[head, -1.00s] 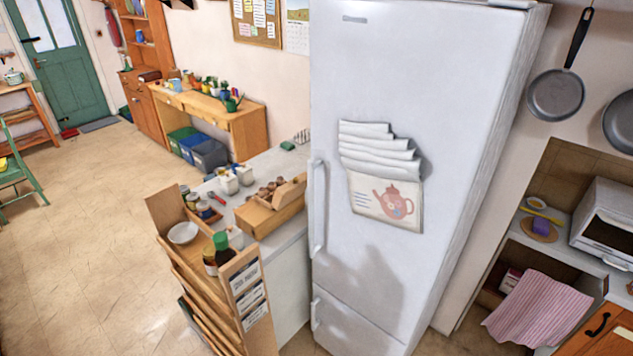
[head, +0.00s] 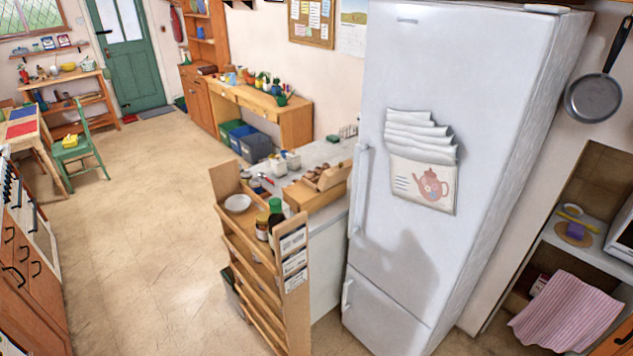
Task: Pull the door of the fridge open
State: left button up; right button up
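The white fridge (head: 395,252) stands right of centre in the head view. Its tall upper door (head: 455,75) looks shut, with a long vertical white handle (head: 359,190) on its left edge. A lower door (head: 385,312) with a short handle (head: 347,294) is below, also looking shut. A paper sheaf with a teapot picture (head: 422,185) hangs on the upper door. A shadow falls on the door below it. Neither of my grippers is in view.
A wooden rack (head: 256,262) with a bowl and bottles stands left of the fridge, close to the handle side, before a counter (head: 328,152). Open floor (head: 140,220) lies to the left. A pink striped cloth (head: 565,312) hangs from a shelf at right.

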aim_at(476, 70)
jog(key=u, duration=0.8)
jog(key=i, duration=1.2)
jog(key=z, duration=0.25)
